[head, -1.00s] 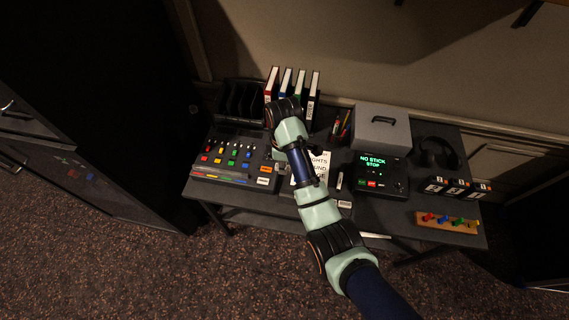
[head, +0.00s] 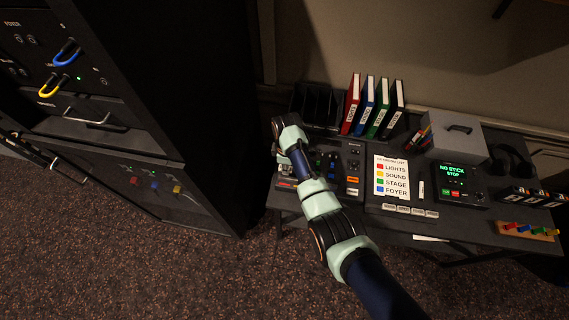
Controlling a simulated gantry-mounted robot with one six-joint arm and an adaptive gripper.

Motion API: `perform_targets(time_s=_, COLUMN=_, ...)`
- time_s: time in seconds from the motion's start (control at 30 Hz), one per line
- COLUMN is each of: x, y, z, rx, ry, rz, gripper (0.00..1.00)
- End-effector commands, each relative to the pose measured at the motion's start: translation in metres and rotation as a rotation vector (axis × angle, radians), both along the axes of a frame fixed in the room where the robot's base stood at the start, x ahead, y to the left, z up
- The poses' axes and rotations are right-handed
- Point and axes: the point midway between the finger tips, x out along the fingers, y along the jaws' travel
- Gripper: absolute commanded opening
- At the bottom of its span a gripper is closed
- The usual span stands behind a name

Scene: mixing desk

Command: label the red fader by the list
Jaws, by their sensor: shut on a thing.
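The mixing desk (head: 353,163) stands on the table, its left part largely behind my arm. Blue faders (head: 332,163) show beside the arm; I cannot make out the red fader. My gripper (head: 286,172) is low over the desk's left end, small and partly covered by my wrist. It is shut on what looks like a small pale label, barely visible. The list (head: 392,177) stands right of the desk and reads red LIGHTS, yellow SOUND, green STAGE, blue FOYER. Several pale label strips (head: 410,210) lie in a row below the list.
Red, blue, green and black binders (head: 372,106) stand at the back beside a black rack (head: 313,105). A screen box (head: 458,183) reads NO STICK STOP. A grey case (head: 453,138) and a wooden peg board (head: 526,230) are at the right. A black cabinet with cables (head: 75,75) stands left.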

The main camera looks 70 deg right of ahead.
Motion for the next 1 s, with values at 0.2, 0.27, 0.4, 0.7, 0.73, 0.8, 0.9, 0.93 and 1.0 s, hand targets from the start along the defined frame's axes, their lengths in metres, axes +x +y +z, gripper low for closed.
perform_targets(time_s=0.2, x=0.000, y=0.000, z=-0.012, rx=0.000, ry=0.000, rz=0.000, gripper=0.03)
perform_targets(time_s=0.27, x=0.000, y=0.000, z=-0.017, rx=0.000, ry=0.000, rz=0.000, gripper=0.03)
perform_targets(time_s=0.4, x=0.000, y=0.000, z=-0.031, rx=0.000, ry=0.000, rz=0.000, gripper=0.03)
perform_targets(time_s=0.7, x=0.000, y=0.000, z=-0.053, rx=0.000, ry=0.000, rz=0.000, gripper=0.03)
perform_targets(time_s=0.73, x=0.000, y=0.000, z=-0.054, rx=0.000, ry=0.000, rz=0.000, gripper=0.03)
perform_targets(time_s=0.8, x=0.000, y=0.000, z=-0.054, rx=0.000, ry=0.000, rz=0.000, gripper=0.03)
perform_targets(time_s=0.9, x=0.000, y=0.000, z=-0.054, rx=0.000, ry=0.000, rz=0.000, gripper=0.03)
perform_targets(time_s=0.93, x=0.000, y=0.000, z=-0.053, rx=0.000, ry=0.000, rz=0.000, gripper=0.03)
perform_targets(time_s=1.0, x=0.000, y=0.000, z=-0.053, rx=0.000, ry=0.000, rz=0.000, gripper=0.03)
